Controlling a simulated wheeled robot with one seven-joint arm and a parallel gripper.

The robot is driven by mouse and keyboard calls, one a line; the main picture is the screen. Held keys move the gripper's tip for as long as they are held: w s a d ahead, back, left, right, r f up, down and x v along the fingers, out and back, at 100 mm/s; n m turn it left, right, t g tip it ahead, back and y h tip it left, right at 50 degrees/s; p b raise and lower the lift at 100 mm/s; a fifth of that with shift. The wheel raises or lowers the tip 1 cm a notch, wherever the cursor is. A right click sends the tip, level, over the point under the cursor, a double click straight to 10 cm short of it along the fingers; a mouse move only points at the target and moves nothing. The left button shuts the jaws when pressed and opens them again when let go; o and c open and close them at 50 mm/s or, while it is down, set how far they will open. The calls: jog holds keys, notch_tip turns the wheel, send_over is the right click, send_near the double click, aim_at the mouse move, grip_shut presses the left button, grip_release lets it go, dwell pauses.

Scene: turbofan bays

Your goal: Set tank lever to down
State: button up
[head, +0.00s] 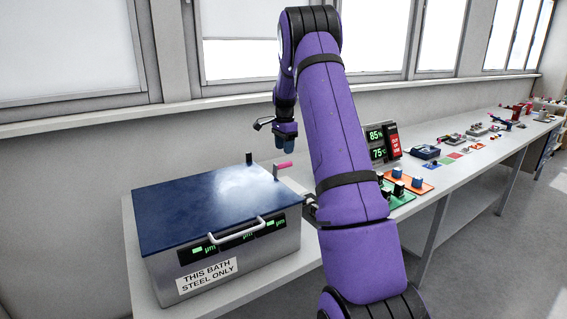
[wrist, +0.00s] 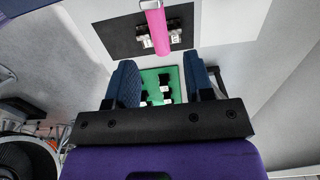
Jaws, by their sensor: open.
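The tank (head: 225,235) is a steel box with a blue lid, a front handle and a label reading "THIS BATH STEEL ONLY". Its pink lever (head: 283,165) sticks out at the back right end of the tank, roughly level. In the wrist view the pink lever (wrist: 157,32) lies ahead of the fingertips, in front of a dark plate with small labels too small to read. My gripper (head: 285,145) points down just above the lever in the head view. In the wrist view my gripper (wrist: 160,68) is open and empty, apart from the lever.
The lid is closed. A display reading 85 and 75 (head: 378,145) stands behind my arm. Green (head: 404,199) and orange (head: 420,182) mats with small blocks lie to the right. More items line the long bench. The wall and windows are close behind.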

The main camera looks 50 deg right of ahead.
jog(key=shift+f, duration=3.2)
grip_shut()
